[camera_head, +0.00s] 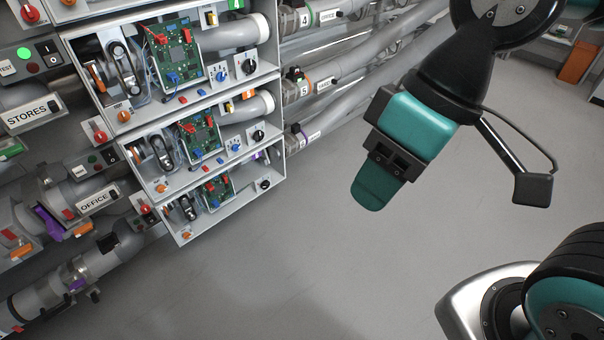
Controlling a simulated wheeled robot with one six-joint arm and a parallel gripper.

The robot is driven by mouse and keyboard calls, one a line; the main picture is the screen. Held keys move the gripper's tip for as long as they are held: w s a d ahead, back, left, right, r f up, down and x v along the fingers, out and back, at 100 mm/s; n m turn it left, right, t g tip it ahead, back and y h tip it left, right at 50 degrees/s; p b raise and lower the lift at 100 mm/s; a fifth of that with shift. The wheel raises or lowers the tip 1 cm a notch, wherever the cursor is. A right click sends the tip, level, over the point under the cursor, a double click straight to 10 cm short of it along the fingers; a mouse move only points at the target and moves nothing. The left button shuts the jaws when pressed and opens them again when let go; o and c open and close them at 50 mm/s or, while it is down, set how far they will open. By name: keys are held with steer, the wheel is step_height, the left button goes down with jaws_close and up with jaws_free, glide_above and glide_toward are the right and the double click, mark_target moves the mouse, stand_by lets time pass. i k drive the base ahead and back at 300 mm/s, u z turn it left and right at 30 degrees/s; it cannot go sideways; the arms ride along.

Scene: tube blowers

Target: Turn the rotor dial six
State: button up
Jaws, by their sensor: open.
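Three stacked open-front grey boxes stand at the upper left, each with a small black dial at its right end. The bottom dial (265,184) sits in the lowest box (226,217), by a purple-banded pipe; no figure 6 is readable, so I cannot confirm which dial is six. My gripper (377,188) hangs right of the boxes, seen side-on, open and empty, touching nothing.
Green circuit boards (219,190) with red and blue parts fill the boxes. Pipes (340,95) run behind them to the upper right. Pipes labelled STORES and OFFICE (97,203) crowd the left. The grey floor (300,270) below my gripper is clear.

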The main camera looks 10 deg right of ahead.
mark_target(266, 184)
steer(key=z, duration=0.3)
steer(key=i, duration=1.1)
steer(key=u, duration=0.15)
